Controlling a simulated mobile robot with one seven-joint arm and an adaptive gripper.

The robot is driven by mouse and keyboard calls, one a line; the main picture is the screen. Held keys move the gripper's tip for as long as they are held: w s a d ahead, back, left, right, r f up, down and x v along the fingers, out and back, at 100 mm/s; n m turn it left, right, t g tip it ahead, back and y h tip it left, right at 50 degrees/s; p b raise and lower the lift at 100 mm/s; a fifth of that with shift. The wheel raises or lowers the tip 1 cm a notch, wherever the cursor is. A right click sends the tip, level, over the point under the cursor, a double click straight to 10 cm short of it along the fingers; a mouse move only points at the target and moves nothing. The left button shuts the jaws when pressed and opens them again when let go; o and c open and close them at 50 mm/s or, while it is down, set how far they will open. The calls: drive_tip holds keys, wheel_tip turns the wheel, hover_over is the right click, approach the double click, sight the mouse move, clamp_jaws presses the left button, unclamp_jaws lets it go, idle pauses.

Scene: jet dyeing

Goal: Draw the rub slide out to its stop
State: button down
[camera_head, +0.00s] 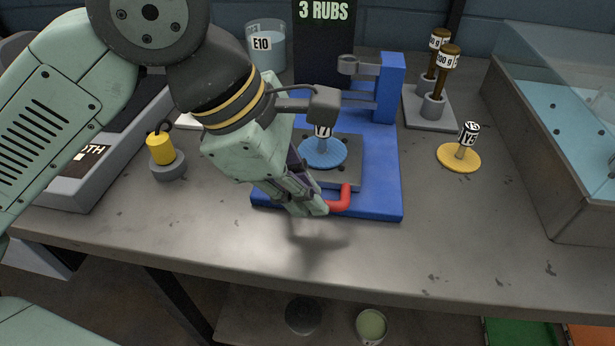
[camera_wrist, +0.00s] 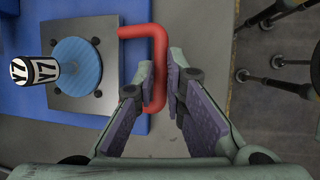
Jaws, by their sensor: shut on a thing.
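The rub slide is a grey plate (camera_wrist: 106,33) on a blue base (camera_head: 388,192). A round blue disc (camera_head: 334,152) and a peg labelled V7 (camera_head: 323,131) stand on the plate. A red bent handle (camera_head: 344,198) comes off the plate's front; it also shows in the wrist view (camera_wrist: 158,50). My gripper (camera_wrist: 163,90) is shut on the red handle, with a finger on each side of its bar. In the head view my gripper (camera_head: 318,209) hides part of the handle and of the plate's left side.
A blue post with a grey arm (camera_head: 391,85) stands behind the slide. A yellow disc with a labelled peg (camera_head: 459,157) lies to the right, near a glass-walled tank (camera_head: 570,150). A yellow weight (camera_head: 160,148) is at left. The tabletop in front of the base is clear.

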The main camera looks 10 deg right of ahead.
drive_tip(key=shift+s, duration=0.15)
drive_tip(key=c, duration=1.7)
unclamp_jaws()
drive_tip(key=shift+a, duration=0.1)
drive_tip(key=shift+o, duration=0.2)
drive_tip(key=v, duration=1.2)
